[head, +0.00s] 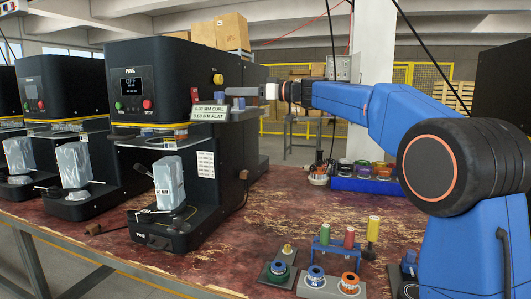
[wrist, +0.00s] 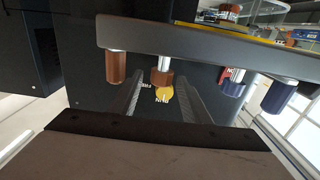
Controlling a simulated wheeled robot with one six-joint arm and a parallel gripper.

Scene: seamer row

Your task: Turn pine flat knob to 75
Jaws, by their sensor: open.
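The PINE machine (head: 155,90) is a black seamer with a small screen reading OFF. A yellow knob (head: 218,78) is on its side, above a grey bracket with coloured knobs, including a red one (head: 194,96) and a blue one (head: 219,97). A sign (head: 210,113) below reads 0.90 MM CURL and 0.60 MM FLAT. My gripper (head: 264,91) is just right of the bracket.
Coloured gauges stand on a blue rack (head: 335,243) in front. A blue tray (head: 365,185) sits behind. The red tabletop (head: 270,220) between is clear.

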